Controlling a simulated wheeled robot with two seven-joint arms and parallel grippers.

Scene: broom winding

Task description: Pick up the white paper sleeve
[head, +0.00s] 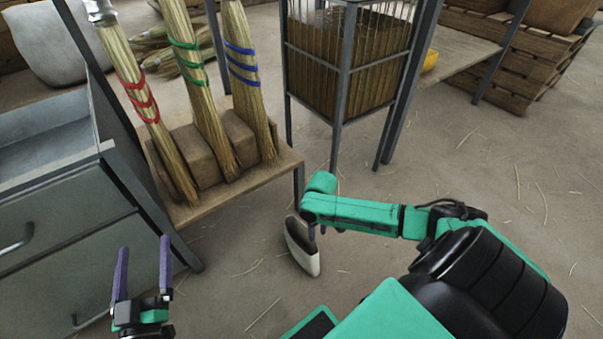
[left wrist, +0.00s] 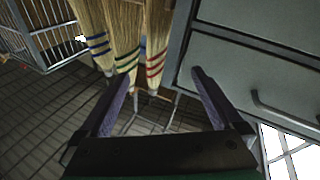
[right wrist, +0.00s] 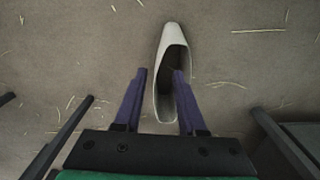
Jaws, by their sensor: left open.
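My left gripper (head: 144,245) is open and empty, low in front of the grey drawer cabinet.
Three brooms with red (head: 138,95), green (head: 188,63) and blue (head: 240,65) bindings lean on a low wooden stand (head: 235,185). A wire cage of bristles (head: 345,75) stands behind. The grey cabinet (head: 65,235) is at left. Straw-strewn floor (head: 480,180) is open at right.

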